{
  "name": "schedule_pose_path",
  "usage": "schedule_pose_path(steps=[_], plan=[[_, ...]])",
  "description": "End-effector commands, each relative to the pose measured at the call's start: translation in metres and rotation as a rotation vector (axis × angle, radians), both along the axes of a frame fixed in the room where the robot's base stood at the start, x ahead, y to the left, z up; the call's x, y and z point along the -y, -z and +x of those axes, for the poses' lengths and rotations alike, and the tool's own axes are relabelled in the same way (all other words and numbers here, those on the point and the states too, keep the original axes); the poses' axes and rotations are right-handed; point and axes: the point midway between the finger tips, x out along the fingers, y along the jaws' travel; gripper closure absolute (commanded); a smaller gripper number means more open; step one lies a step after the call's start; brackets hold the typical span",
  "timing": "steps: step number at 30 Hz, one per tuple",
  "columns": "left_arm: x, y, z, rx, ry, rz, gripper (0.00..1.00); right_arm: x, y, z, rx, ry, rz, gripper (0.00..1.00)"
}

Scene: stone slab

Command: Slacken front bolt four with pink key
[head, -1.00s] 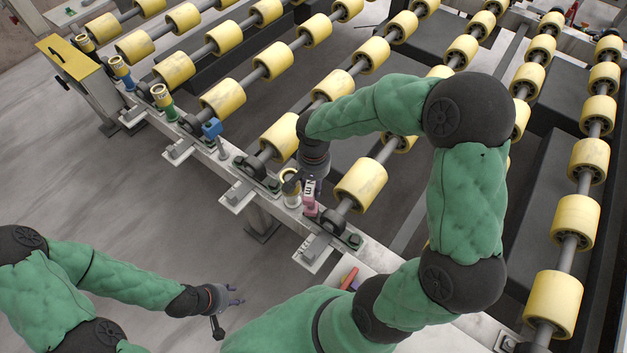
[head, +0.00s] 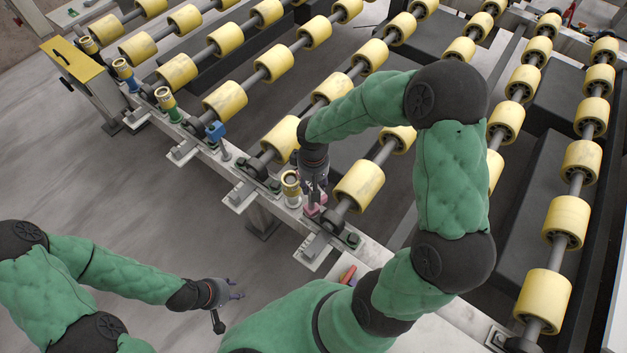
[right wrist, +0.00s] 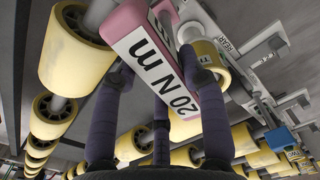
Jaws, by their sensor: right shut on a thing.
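The pink key (right wrist: 170,60) has a white face reading "20 N m" in the right wrist view. My right gripper (head: 314,194) is shut on it, with dark fingers around it. In the head view the pink key (head: 313,209) is low at the front rail, right of a cream-and-gold cylinder (head: 291,186), mostly hidden by the gripper. I cannot tell whether it touches a bolt. Dark green bolts (head: 352,238) sit by the roller brackets; which is front bolt four is not clear. My left gripper (head: 236,289) is open and empty over the floor.
A blue block (head: 214,131) stands on a stem at the rail. Gold cylinders with green (head: 167,103) and blue (head: 124,72) bases stand farther left. Yellow rollers (head: 359,186) lie behind the rail. A red item (head: 348,274) lies on the pale slab.

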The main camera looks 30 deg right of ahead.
Motion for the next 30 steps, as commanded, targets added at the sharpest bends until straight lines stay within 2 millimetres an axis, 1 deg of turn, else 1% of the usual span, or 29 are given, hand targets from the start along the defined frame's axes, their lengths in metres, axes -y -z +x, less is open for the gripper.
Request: schedule_pose_path(steps=[1,11,12,17,30], plan=[[0.000,-0.005,0.000,0.000,0.000,0.000,0.60,0.000,-0.002,0.001,0.000,-0.037,0.000,1.00],[0.000,-0.023,0.000,0.000,0.000,0.000,0.60,0.000,-0.003,0.003,0.000,-0.306,0.000,1.00],[0.000,-0.022,0.000,0.000,0.000,0.000,0.60,0.000,-0.002,0.003,0.002,-0.317,-0.001,1.00],[0.000,-0.022,0.000,0.000,0.000,0.000,0.60,0.000,-0.002,0.003,0.002,-0.312,-0.001,1.00],[0.000,-0.036,0.000,0.000,0.000,0.000,0.60,0.000,-0.021,0.003,0.001,-0.310,0.000,1.00]])
